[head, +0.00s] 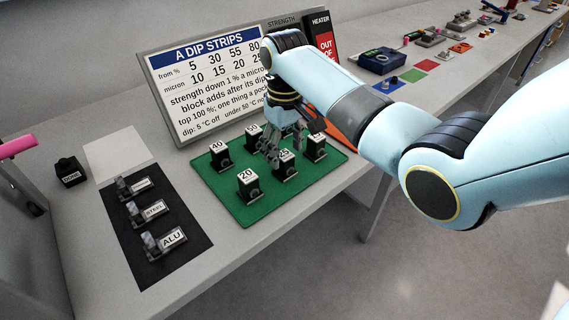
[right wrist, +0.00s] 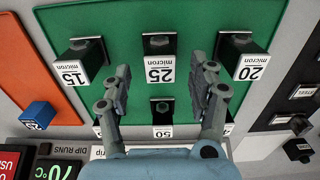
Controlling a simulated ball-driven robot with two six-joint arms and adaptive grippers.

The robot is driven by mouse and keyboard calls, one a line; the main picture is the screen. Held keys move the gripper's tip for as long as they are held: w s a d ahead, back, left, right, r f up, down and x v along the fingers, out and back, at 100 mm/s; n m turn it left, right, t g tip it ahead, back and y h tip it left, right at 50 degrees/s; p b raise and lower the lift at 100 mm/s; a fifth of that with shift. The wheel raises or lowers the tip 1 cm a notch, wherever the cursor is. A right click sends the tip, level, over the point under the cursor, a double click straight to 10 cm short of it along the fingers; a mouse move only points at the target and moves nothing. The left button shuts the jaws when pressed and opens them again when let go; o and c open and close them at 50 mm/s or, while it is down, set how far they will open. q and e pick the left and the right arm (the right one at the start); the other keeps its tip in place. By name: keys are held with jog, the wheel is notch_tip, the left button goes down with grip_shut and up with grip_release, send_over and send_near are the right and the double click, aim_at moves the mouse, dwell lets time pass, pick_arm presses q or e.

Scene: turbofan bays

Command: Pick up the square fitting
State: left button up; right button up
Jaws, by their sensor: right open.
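My right gripper (head: 271,150) is open above the green mat (head: 232,200), pointing down among black blocks with number labels. In the right wrist view the open fingers (right wrist: 161,78) have the block labelled 25 micron (right wrist: 159,70) between and just beyond their tips. That block also shows in the head view (head: 285,166). I cannot tell which piece is the square fitting. Nothing is between the fingers in their grip.
Blocks labelled 15 (right wrist: 78,66), 20 (right wrist: 246,62) and 40 (head: 219,153) stand close around. A sign board (head: 205,85) rises behind the mat. A black strip (head: 155,220) with labelled holders lies left.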

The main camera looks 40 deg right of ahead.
aim_at(285, 154)
notch_tip(285, 154, down, 4)
jog(key=shift+r, duration=0.25)
jog(key=shift+s, duration=0.1)
jog(key=shift+c, duration=0.4)
grip_shut()
